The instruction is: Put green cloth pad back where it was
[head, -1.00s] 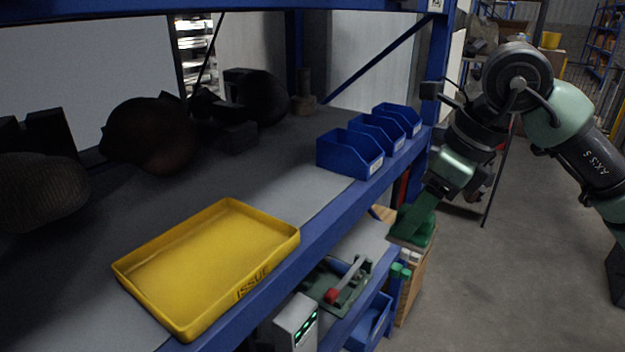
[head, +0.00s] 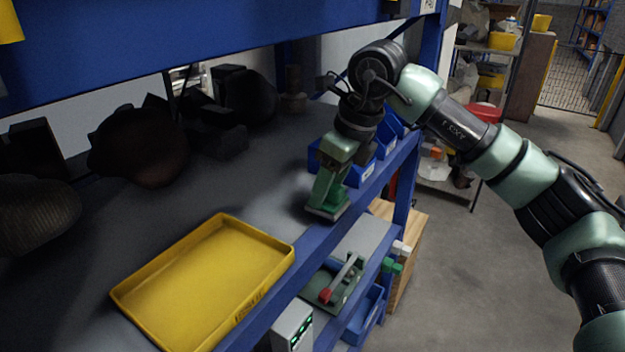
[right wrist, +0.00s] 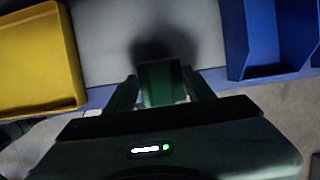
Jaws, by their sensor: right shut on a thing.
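The green cloth pad (right wrist: 160,84) sits between the two fingers of my right gripper (right wrist: 162,88) in the right wrist view. In the head view my right gripper (head: 332,182) points down and is shut on the pad (head: 327,208), over the front part of the upper shelf (head: 250,205). The pad is between the yellow tray and the blue bins. A dark shadow falls on the shelf beside it. I cannot tell whether the pad touches the shelf. My left gripper is not in view.
The yellow tray (head: 205,285) lies to the left on the shelf. Several blue bins (head: 362,172) stand just behind and right of the gripper. Dark objects (head: 140,145) fill the back. A lower shelf holds a red-handled device (head: 335,285). Bare shelf lies between tray and bins.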

